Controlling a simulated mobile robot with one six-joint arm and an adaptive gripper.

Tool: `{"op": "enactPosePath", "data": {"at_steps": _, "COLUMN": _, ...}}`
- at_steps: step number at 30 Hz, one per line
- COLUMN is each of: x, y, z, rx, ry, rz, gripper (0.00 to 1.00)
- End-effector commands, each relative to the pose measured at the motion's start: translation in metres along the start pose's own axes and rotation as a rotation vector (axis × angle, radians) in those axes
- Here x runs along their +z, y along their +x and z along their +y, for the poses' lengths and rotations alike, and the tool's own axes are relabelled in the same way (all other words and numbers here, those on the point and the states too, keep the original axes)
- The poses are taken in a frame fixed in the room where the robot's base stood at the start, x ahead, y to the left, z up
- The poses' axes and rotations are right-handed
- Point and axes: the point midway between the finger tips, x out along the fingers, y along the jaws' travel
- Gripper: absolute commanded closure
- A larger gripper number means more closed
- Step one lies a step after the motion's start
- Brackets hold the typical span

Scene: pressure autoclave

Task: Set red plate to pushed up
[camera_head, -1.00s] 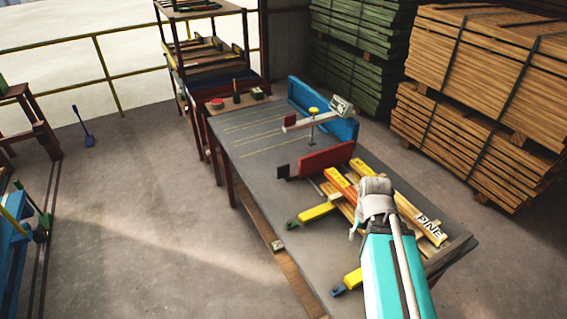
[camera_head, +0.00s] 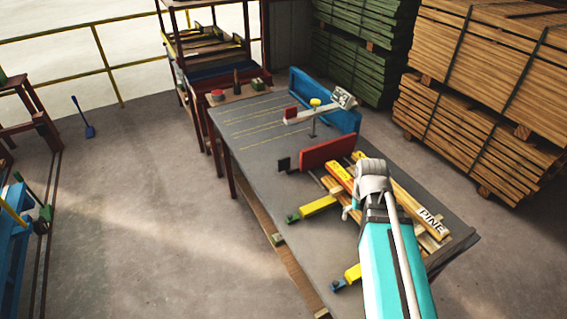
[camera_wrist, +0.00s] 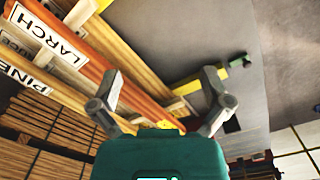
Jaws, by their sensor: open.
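The red plate (camera_head: 326,153) stands on edge on the grey table (camera_head: 255,160), about mid-length, with a small black block at its left end. My gripper (camera_head: 352,208) is nearer the camera than the plate, over the labelled boards, apart from the plate. In the wrist view my gripper (camera_wrist: 162,80) has its two fingers spread apart with nothing held between them. Boards marked LARCH (camera_wrist: 55,42) and PINE (camera_wrist: 25,75) lie beyond the fingers.
A blue fence (camera_head: 325,100) and a pale arm with a yellow knob (camera_head: 315,103) stand behind the plate. Lumber stacks (camera_head: 480,110) stand at right.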

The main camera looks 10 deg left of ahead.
Motion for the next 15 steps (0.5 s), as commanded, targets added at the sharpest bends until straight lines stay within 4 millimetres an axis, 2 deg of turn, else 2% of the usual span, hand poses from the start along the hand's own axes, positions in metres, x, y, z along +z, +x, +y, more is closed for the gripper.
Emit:
{"op": "enactPosePath", "data": {"at_steps": 1, "x": -0.020, "y": 0.001, "z": -0.004, "rx": 0.000, "ry": -0.015, "rz": 0.000, "gripper": 0.00}}
{"op": "enactPosePath", "data": {"at_steps": 5, "x": -0.064, "y": 0.001, "z": -0.020, "rx": 0.000, "ry": -0.070, "rz": 0.000, "gripper": 0.00}}
{"op": "enactPosePath", "data": {"at_steps": 8, "x": -0.105, "y": 0.002, "z": -0.035, "rx": 0.000, "ry": -0.118, "rz": 0.000, "gripper": 0.00}}
{"op": "enactPosePath", "data": {"at_steps": 15, "x": -0.204, "y": 0.004, "z": -0.088, "rx": -0.001, "ry": -0.252, "rz": 0.001, "gripper": 0.00}}
